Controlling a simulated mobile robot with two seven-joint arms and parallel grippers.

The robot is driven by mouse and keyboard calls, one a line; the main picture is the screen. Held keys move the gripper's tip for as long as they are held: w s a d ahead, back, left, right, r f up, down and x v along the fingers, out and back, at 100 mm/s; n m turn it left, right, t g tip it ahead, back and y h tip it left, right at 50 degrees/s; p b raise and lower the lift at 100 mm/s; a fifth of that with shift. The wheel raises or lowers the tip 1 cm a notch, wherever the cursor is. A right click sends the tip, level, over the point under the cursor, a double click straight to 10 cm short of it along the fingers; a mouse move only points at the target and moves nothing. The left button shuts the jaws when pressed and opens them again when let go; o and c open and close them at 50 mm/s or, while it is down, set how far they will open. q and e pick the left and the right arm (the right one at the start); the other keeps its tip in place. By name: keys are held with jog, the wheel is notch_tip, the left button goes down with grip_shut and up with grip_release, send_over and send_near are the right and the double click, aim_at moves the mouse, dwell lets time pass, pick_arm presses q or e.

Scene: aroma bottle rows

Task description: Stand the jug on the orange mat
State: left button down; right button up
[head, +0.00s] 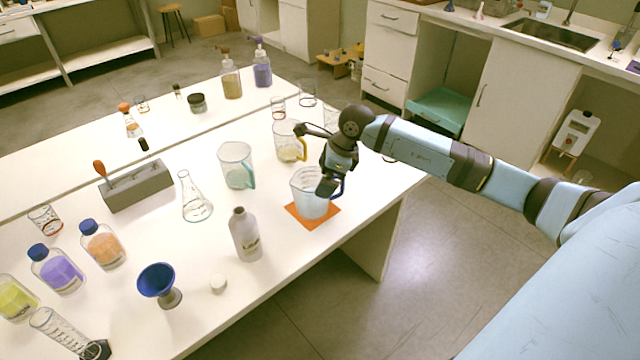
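A clear jug with a blue handle (308,198) stands upright over the orange mat (328,221), near the table's front edge. Its base appears to rest within the mat, whose corners show around it. My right gripper (331,182) reaches down at the jug's handle side, with a dark finger overlapping the jug's wall and handle. The gripper covers part of the rim and handle, so I cannot tell whether its fingers are closed on the handle. My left gripper is out of view.
Two other jugs, teal-handled (236,168) and yellow-handled (288,142), stand behind. A grey bottle (244,236) and a conical flask (194,200) stand to the left. A blue funnel (158,281) and a white cap (218,283) are nearer. The tabletop right of the mat is clear.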

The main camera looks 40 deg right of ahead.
jog(key=v, duration=0.7)
jog(key=s+a+f+m+t+y, duration=0.1)
jog(key=s+a+m+t+y, duration=0.2)
jog(key=a, duration=0.5)
jog(key=s+a+f+m+t+y, duration=0.1)
jog(key=s+a+m+y, duration=0.1)
jog(key=a+m+y, duration=0.4)
jog(key=s+a+m+t+y, duration=0.2)
jog(key=s+a+m+y, duration=0.15)
jog(key=a, duration=0.55)
jog(key=s+f+m+t+h, duration=0.1)
jog(key=s+f+m+h, duration=0.55)
jog(key=f+m, duration=0.6)
jog(key=s+f+m+t+h, duration=0.1)
jog(key=s+f+m+h, duration=0.55)
jog(key=m, duration=1.15)
pick_arm(q)
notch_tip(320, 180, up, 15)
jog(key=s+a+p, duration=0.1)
jog(key=p, duration=1.9)
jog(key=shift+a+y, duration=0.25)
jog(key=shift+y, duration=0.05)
pick_arm(e)
notch_tip(320, 180, up, 15)
jog(key=s+d, duration=0.1)
jog(key=shift+s+d, duration=0.25)
jog(key=shift+s, duration=0.05)
